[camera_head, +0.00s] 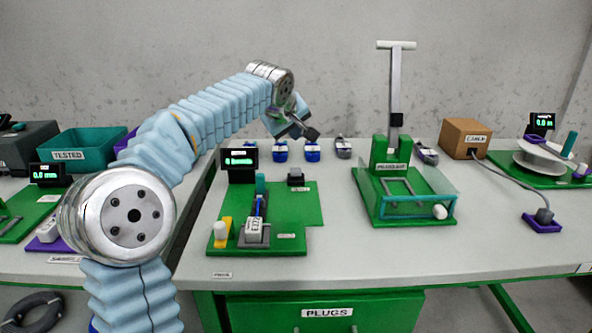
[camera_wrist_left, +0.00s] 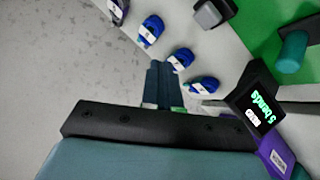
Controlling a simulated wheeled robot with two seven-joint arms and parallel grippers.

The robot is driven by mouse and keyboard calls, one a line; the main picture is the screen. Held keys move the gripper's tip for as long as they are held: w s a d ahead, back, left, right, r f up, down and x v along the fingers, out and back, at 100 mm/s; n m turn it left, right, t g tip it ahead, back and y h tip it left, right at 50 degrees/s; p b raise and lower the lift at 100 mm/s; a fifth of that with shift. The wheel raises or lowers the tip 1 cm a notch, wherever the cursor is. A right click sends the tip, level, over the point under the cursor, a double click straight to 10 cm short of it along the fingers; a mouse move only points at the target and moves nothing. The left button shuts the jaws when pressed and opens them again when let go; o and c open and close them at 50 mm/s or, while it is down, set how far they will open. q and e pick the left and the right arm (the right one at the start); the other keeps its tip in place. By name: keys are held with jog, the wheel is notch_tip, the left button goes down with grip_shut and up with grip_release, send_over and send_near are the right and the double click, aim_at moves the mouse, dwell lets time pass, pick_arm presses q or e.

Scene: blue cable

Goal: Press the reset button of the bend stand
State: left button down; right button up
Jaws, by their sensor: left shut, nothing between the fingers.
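The bend stand is a green plate (camera_head: 300,212) on the table in the middle of the head view. Its black display (camera_head: 239,161) stands at the back left and reads "5 bends" in the wrist view (camera_wrist_left: 259,105). A dark grey square block (camera_head: 296,177), seemingly the reset button, sits at the plate's back; it also shows at the top of the wrist view (camera_wrist_left: 212,14). A blue cable (camera_head: 258,205) stands in the stand's fixture above a white labelled connector (camera_head: 254,223). My left gripper (camera_head: 311,134) is shut and empty, raised behind and above the block, apart from it.
A green press with a tall T-handle (camera_head: 396,90) stands to the right. A teal tested bin (camera_head: 78,152) is at left. The table front (camera_head: 400,258) is clear.

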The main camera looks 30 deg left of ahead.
pick_arm(q)
jog(key=b, duration=0.2)
send_over(294, 171)
notch_tip(294, 171, down, 6)
jog(key=shift+r, duration=0.25)
jog(key=shift+f+b, duration=0.6)
dwell(1.3)
jog(key=shift+f+b, duration=0.35)
jog(key=shift+b, duration=0.05)
jog(key=shift+f+b, duration=0.55)
jog(key=shift+f, duration=0.05)
dwell(0.5)
jog(key=shift+r, duration=0.1)
jog(key=shift+r+p, duration=0.75)
jog(key=shift+r, duration=0.15)
